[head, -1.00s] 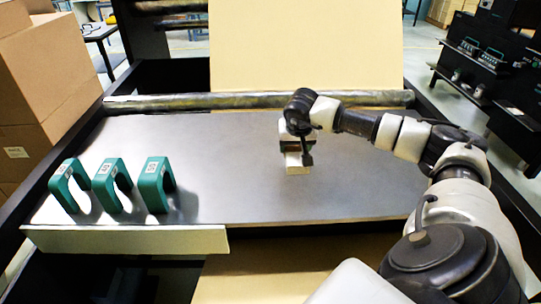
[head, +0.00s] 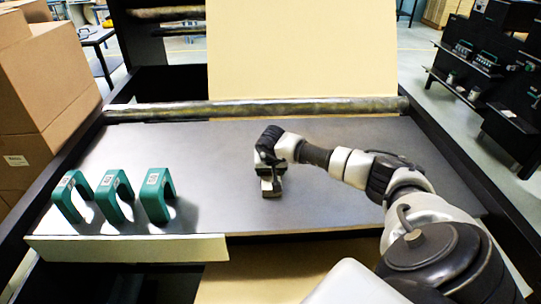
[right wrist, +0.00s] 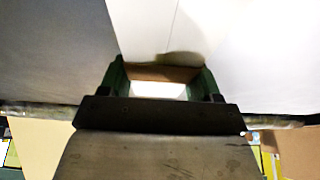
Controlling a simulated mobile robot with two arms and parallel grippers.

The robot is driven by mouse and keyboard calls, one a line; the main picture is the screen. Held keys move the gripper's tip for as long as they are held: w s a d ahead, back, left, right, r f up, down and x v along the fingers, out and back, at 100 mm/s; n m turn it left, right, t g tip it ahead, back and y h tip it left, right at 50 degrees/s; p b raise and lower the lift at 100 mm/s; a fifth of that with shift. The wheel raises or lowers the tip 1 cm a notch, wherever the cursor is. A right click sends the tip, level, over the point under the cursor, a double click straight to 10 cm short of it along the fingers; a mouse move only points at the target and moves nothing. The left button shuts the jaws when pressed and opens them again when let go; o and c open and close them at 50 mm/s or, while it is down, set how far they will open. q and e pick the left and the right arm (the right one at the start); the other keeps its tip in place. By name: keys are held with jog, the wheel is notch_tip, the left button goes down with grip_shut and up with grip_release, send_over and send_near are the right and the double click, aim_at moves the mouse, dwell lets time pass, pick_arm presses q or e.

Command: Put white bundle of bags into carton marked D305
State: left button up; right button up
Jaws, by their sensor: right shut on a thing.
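My right gripper (head: 269,178) is above the grey tabletop, right of the green holders. It is shut on a small pale block, likely the white bundle of bags (head: 270,190), mostly hidden under the wrist. In the right wrist view, the gripper (right wrist: 162,82) shows its two fingers with a white patch between them. I cannot tell from the head view whether the block touches the table. Brown cartons (head: 45,85) are stacked at the left. One label is too small to read, so I cannot tell which is D305. My left gripper is not in view.
Several green U-shaped holders (head: 156,195) stand at the table's left. A roller (head: 250,108) runs along the back of the grey tabletop (head: 340,215), with a kraft sheet (head: 300,55) rising behind it. The table between the holders and my right arm is clear.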

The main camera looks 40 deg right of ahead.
jog(key=shift+f, duration=0.1)
jog(key=o, duration=1.1)
jog(key=shift+c, duration=0.2)
